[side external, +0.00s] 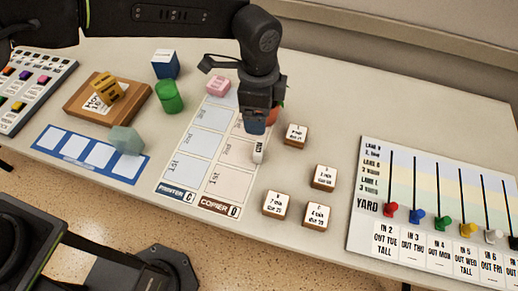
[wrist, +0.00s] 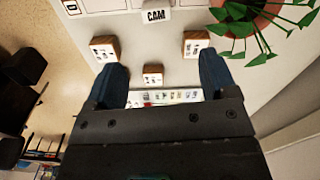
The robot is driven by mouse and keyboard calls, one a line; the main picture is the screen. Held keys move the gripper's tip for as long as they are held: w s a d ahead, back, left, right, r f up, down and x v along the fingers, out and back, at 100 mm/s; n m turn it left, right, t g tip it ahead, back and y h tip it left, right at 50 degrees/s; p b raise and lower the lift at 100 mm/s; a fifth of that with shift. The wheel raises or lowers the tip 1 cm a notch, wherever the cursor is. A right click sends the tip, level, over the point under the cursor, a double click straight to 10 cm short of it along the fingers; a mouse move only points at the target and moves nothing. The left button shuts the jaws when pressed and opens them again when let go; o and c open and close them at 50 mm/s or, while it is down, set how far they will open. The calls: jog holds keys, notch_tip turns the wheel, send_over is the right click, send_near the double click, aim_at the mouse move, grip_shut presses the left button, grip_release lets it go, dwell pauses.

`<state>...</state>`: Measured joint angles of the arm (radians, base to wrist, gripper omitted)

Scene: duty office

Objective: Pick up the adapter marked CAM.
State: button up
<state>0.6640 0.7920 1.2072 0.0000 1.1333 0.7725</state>
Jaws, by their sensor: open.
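The adapter marked CAM (wrist: 155,16) is a small white piece at the top edge of the wrist view, its dark letters readable. In the side view a small white piece (side external: 259,151), which looks like the same adapter, lies at the right edge of the printer/copier sheet, just below my gripper (side external: 257,124). In the wrist view my gripper (wrist: 163,68) is open, with nothing held between its dark blue fingertips. The adapter is beyond the fingertips and apart from them.
Several wooden blocks with white labels (side external: 323,177) stand right of the printer/copier sheet (side external: 172,185). A leafy plant (wrist: 240,22) is close to the right fingertip in the wrist view. A yard board (side external: 435,160) with coloured pegs is at right; a green cylinder (side external: 169,97) is at left.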

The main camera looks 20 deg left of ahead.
aim_at(262, 148)
jog(key=f, duration=1.4)
jog(key=shift+s+d+f, duration=0.2)
jog(key=shift+d+f, duration=0.15)
jog(key=shift+d, duration=0.05)
jog(key=shift+c, duration=0.2)
jog(key=c, duration=1)
jog(key=shift+o, duration=0.2)
jog(key=shift+r, duration=0.2)
